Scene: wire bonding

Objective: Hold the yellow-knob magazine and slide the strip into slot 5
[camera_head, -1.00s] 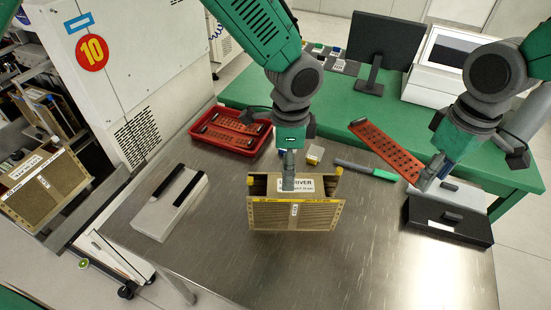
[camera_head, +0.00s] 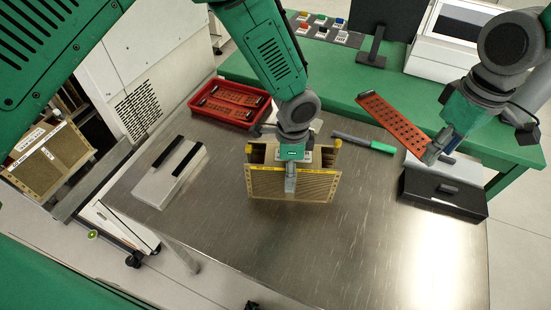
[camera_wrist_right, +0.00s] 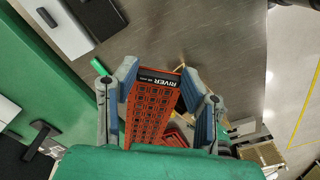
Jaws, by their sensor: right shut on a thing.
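The yellow-knob magazine (camera_head: 265,184), a tan box with yellow corner knobs, stands upright on the metal table. My left gripper (camera_head: 290,182) reaches down over its near wall, with a finger in front of the near face. The other finger is hidden, so I cannot tell whether it is shut. My right gripper (camera_head: 432,152) is shut on the red perforated strip (camera_head: 392,124), which it holds tilted above the table's right side, apart from the magazine. In the right wrist view the strip (camera_wrist_right: 152,112) lies between both fingers (camera_wrist_right: 160,90); slot 5 cannot be made out.
A red tray (camera_head: 222,119) with more strips is behind left of the magazine. A white block with black bars (camera_head: 152,187) lies left. A green-handled tool (camera_head: 378,147) lies behind right, a black box (camera_head: 440,193) at right. The front table is clear.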

